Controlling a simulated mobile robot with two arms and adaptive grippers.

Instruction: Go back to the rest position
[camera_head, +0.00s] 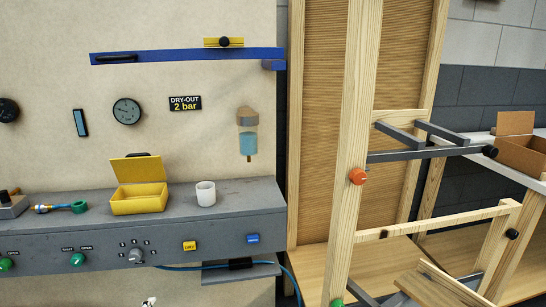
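Neither of my grippers can be made out in the head view. A small white and black piece shows at the bottom edge, left of the middle, too cut off to identify. The grey control bench (240,215) runs along the left wall. On it stand an open yellow box (138,205) with its lid up and a white cup (206,194). A blue hose fitting with a green ring (79,207) lies at the left of the bench.
A wooden frame (362,130) with an orange knob (357,176) and grey bars stands right of the bench. An open cardboard box (522,153) sits on a shelf at the far right. A blue rail (190,56), a gauge (127,111) and a blue-liquid bowl (248,143) are on the wall.

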